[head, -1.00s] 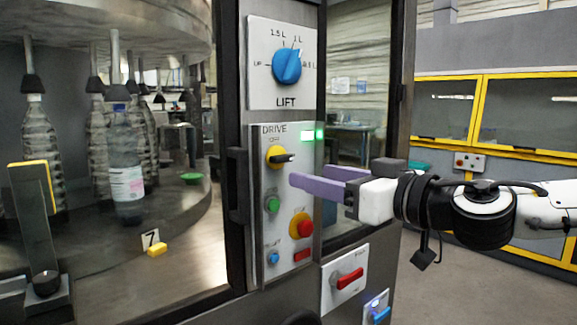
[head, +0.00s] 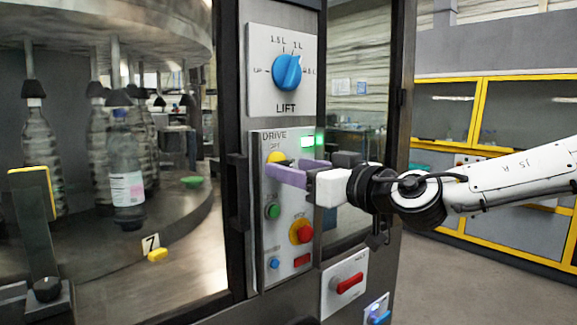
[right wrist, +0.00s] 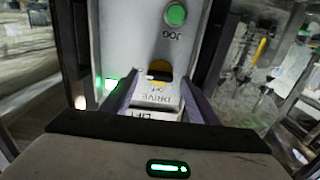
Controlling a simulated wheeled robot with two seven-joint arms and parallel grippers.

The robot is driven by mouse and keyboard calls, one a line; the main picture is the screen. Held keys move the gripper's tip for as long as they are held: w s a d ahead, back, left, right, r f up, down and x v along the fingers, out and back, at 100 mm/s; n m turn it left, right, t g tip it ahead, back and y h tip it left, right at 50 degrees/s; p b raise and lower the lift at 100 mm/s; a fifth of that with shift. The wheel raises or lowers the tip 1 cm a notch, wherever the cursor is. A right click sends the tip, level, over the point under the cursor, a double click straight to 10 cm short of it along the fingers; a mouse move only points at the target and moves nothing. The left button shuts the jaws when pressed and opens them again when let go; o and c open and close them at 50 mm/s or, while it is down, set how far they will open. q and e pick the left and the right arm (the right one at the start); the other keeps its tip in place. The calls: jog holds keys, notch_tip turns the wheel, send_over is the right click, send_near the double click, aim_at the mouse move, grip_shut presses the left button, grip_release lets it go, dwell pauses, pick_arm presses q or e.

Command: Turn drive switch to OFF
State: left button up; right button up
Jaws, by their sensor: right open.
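The drive switch (head: 276,156) is a yellow knob with a black handle on the grey DRIVE panel (head: 283,239). In the head view my right gripper's purple fingers hide much of it, including the handle. My right gripper (head: 286,170) is open, its fingertips close in front of the panel at the switch. In the right wrist view, which is upside down, the switch (right wrist: 159,68) shows between the two fingers (right wrist: 160,84). I cannot tell whether they touch it. A green light (head: 308,140) glows beside the switch. My left gripper is not in view.
On the same panel, a green button (head: 272,211), a red stop button (head: 304,232) and a blue button (head: 274,263) sit below. The blue LIFT knob (head: 287,72) is above. A red-handled switch (head: 349,282) is at lower right. Bottles stand in the machine at left.

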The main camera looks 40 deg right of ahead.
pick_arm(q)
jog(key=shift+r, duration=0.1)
pick_arm(e)
jog(key=shift+w+a, duration=0.1)
jog(key=shift+w, duration=0.95)
jog(key=c, duration=1)
jog(key=shift+c, duration=0.2)
jog(key=shift+n, duration=0.3)
pick_arm(q)
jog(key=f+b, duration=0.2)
jog(key=b, duration=0.1)
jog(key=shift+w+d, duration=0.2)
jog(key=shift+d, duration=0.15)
pick_arm(e)
jog(key=n, duration=1.7)
jog(key=shift+n, duration=0.3)
